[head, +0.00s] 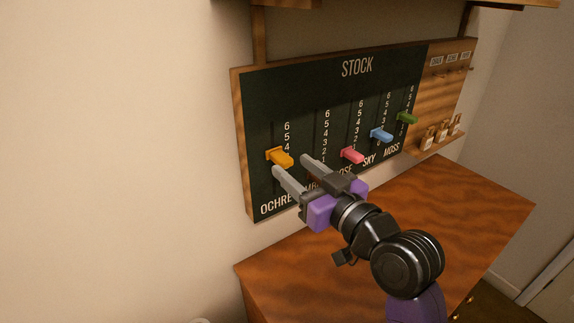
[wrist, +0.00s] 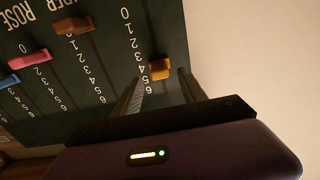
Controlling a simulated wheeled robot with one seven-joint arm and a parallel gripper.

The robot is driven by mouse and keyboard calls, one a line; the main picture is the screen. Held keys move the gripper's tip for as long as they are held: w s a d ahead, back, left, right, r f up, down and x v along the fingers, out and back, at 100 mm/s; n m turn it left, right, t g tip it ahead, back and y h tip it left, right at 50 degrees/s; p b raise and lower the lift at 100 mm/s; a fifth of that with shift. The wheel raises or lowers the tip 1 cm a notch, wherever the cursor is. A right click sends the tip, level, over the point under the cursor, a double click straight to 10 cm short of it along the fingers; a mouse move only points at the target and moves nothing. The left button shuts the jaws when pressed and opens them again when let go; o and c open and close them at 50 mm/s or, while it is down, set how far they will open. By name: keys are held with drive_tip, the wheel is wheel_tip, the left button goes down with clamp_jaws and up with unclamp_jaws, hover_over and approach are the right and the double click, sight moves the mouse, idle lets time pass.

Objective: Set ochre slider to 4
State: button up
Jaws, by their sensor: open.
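The dark stock board (head: 262,95) on the wall has vertical slots numbered up to 6. The ochre slider (head: 279,157) is the orange-yellow knob in the leftmost slot, above the OCHRE label. It covers part of its scale and stands around 3 or 4; I cannot tell exactly which. My gripper (head: 290,164) is open, its fingers pointing at the board just below and right of the knob. In the wrist view, turned upside down, the ochre slider (wrist: 159,69) shows between the two fingertips, with a gap on each side. The fingers do not appear closed on it.
Pink (head: 352,156), blue (head: 381,134) and green (head: 407,118) sliders stand to the right. Small bottles (head: 442,131) stand on a shelf. A wooden cabinet top (head: 460,215) lies below, clear.

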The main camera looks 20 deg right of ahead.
drive_tip(key=s, duration=0.3)
drive_tip(key=shift+s+d+b, duration=0.2)
drive_tip(key=shift+d+b, duration=0.1)
drive_tip(key=shift+d, duration=0.05)
drive_tip(key=s+d+m+t+h, duration=0.3)
drive_tip(key=s+d+m+h, duration=0.1)
drive_tip(key=s, duration=0.1)
drive_tip(key=s+a+f+g, duration=0.1)
drive_tip(key=s+f+g, duration=0.1)
drive_tip(key=s+f, duration=0.4)
drive_tip(key=s+a+f+n+g, duration=0.1)
drive_tip(key=s+f, duration=0.6)
drive_tip(key=s, duration=0.8)
drive_tip(key=s+a+f+g, duration=0.2)
drive_tip(key=s+f, duration=0.4)
drive_tip(key=s, duration=0.4)
drive_tip(key=shift+s+a+f+n+g+y, duration=0.3)
drive_tip(key=shift+s+a+f+n+g, duration=0.1)
drive_tip(key=shift+a, duration=0.35)
